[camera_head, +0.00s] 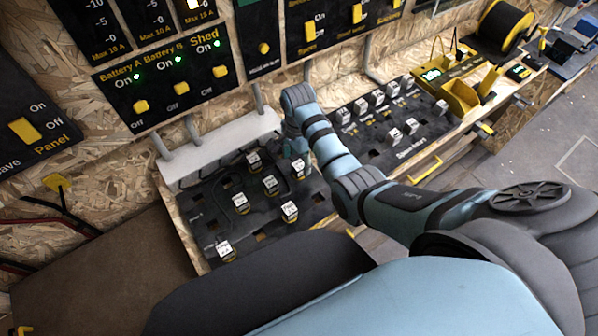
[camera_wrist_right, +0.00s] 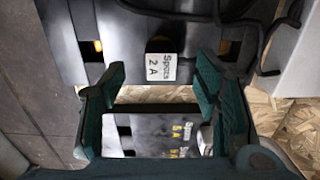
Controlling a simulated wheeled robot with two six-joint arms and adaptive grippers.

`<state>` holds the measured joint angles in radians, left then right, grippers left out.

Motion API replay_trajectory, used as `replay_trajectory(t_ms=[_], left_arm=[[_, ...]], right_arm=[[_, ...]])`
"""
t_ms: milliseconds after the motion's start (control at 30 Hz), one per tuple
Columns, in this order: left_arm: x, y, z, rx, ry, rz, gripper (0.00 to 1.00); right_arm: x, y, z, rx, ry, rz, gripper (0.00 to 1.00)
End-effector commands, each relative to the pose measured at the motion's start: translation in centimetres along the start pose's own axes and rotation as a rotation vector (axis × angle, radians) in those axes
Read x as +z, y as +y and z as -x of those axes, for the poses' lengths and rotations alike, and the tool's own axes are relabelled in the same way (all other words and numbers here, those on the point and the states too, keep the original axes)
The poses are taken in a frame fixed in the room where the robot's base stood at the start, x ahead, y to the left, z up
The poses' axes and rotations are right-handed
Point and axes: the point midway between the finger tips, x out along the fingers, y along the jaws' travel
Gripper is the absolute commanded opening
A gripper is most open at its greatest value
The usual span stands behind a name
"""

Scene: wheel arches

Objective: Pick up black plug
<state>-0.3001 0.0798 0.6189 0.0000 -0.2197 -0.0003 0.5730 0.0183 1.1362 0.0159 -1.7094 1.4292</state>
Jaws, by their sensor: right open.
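Several small dark plugs with white labels, such as one plug (camera_head: 270,184), stand on the dark socket panel (camera_head: 215,195) in the head view. Which one is the black plug of the task I cannot tell. My right gripper (camera_head: 298,163) reaches down at the right end of this panel, partly hidden by its own wrist. In the right wrist view my right gripper (camera_wrist_right: 160,85) is open, with a dark plug labelled "Spots 2 A" (camera_wrist_right: 163,66) showing between and just beyond its fingertips. Nothing is held. My left gripper is not in view.
A second dark panel (camera_head: 425,135) with several plugs lies to the right. A light grey ledge (camera_head: 225,140) and switch boards (camera_head: 165,85) stand behind. A black cable runs near the plug in the wrist view. A yellow device (camera_head: 455,95) sits farther right.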

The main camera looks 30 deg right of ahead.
Motion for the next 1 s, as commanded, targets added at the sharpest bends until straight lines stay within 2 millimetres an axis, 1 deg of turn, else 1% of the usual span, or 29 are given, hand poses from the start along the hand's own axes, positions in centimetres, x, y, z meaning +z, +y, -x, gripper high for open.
replay_trajectory(t_ms=[67,200,267,333,500,567,600,833,867,1000], left_arm=[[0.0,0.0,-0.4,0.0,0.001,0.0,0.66],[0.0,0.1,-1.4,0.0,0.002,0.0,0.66],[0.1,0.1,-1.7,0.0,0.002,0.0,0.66],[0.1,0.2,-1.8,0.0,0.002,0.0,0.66],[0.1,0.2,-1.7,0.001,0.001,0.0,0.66],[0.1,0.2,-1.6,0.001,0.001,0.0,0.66],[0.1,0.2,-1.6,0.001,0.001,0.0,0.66],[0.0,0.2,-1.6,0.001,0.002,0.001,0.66],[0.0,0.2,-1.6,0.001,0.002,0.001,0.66],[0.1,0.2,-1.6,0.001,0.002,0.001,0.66]], right_arm=[[0.0,0.1,-1.1,0.001,0.0,0.001,0.57],[-0.2,0.4,-4.1,0.003,0.0,0.002,0.57],[-0.1,0.4,-5.0,0.001,0.0,0.003,0.57],[-0.1,0.4,-5.4,0.001,0.0,0.004,0.57],[-0.1,0.3,-5.3,-0.001,0.0,0.005,0.57],[-0.1,0.3,-5.3,-0.001,0.0,0.005,0.49],[-0.1,0.3,-5.2,-0.001,0.0,0.005,0.42],[-0.1,0.3,-5.2,0.0,0.0,0.005,0.05],[-0.1,0.3,-5.2,0.0,0.0,0.005,0.03],[-0.1,0.3,-5.2,0.0,0.0,0.005,0.03]])
